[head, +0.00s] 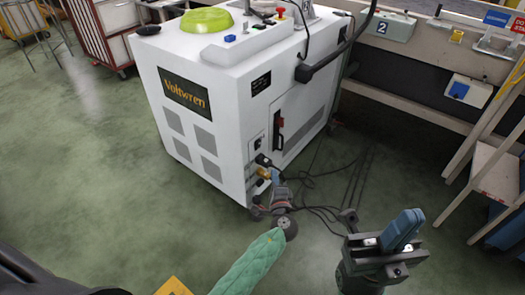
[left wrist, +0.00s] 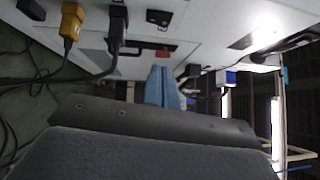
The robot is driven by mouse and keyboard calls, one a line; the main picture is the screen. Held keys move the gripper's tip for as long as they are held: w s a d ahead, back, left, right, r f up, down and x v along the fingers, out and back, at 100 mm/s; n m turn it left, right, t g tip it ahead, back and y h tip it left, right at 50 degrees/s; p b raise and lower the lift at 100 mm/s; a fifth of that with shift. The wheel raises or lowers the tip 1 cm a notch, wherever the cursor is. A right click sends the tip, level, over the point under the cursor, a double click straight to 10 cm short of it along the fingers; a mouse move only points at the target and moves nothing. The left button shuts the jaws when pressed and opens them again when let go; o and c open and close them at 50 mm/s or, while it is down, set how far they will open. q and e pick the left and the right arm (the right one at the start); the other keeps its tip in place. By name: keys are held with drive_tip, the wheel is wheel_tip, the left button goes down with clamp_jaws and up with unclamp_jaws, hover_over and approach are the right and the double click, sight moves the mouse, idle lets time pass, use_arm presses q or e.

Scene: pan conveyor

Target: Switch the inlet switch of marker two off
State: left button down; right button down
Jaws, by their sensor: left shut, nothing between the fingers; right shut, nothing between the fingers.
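The white Voltwren machine (head: 235,125) stands in the middle of the head view, its connection side facing right. A small black switch (left wrist: 158,17) sits above a black plug (left wrist: 117,30) and a yellow plug (left wrist: 72,25); its panel (head: 256,146) also shows in the head view. Its on or off position is too small to read. A black handle with a red part (head: 279,135) is beside it. My left gripper (head: 277,181) is low near the plugs; its blue fingers (left wrist: 163,82) are together and empty. My right gripper (head: 403,230) is shut and empty, well to the right.
Black cables (head: 325,210) run over the floor near the plugs. A bench with a box marked 2 (head: 383,27) stands behind. A wooden frame (head: 497,160) is at the right. The green floor (head: 110,190) on the left is clear.

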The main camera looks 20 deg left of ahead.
use_arm(q)
drive_tip(key=shift+w, duration=0.1)
drive_tip(key=b, duration=0.1)
approach(259, 145)
drive_tip(key=w+d, duration=0.2)
drive_tip(key=w, duration=0.3)
drive_tip(key=shift+w+a+r, duration=0.2)
drive_tip(key=shift+a, duration=0.45)
drive_tip(key=shift+w+a+r, duration=0.2)
drive_tip(key=shift+a, duration=0.5)
drive_tip(key=shift+w+a+r, duration=0.2)
drive_tip(key=shift+a, duration=0.45)
